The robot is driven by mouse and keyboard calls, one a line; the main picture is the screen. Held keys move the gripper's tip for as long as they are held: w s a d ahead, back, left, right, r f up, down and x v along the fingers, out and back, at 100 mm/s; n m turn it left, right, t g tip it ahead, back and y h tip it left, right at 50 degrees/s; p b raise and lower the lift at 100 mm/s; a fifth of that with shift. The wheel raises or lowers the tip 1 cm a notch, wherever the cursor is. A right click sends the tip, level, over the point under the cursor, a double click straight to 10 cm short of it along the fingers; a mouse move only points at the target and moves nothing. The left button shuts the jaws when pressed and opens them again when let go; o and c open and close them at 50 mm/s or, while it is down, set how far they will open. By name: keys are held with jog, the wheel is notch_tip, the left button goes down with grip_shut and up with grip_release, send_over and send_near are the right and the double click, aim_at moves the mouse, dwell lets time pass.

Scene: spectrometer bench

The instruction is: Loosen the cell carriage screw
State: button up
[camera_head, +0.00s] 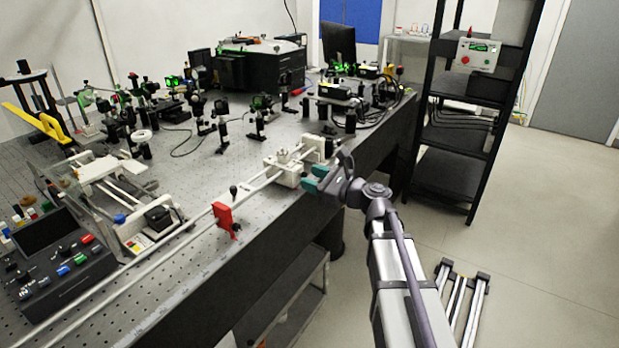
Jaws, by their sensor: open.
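A pale carriage block (289,172) sits on the long rail (180,240) near the right edge of the bench. A small pale knob (283,156) stands on top of it; I cannot tell whether this is the carriage screw. My gripper (313,178), with teal fingertips, is open just right of the block, at about its height. The fingertips overlap the block's right side in the picture. I cannot tell whether they touch it. The block's side facing my gripper is partly hidden by the fingertips.
A red clamp (224,216) with a black knob sits lower left on the rail. A control box (58,262) is at the left. Optics mounts (258,116) crowd the rear of the bench. A black shelf rack (455,140) stands right; the floor between is open.

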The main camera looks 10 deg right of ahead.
jog(key=shift+w+a, duration=0.45)
jog(key=shift+a, duration=0.05)
grip_shut()
jog(key=shift+n, duration=0.3)
jog(key=n, duration=1)
jog(key=shift+n, duration=0.4)
jog(key=n, duration=1)
jog(key=shift+n, duration=0.3)
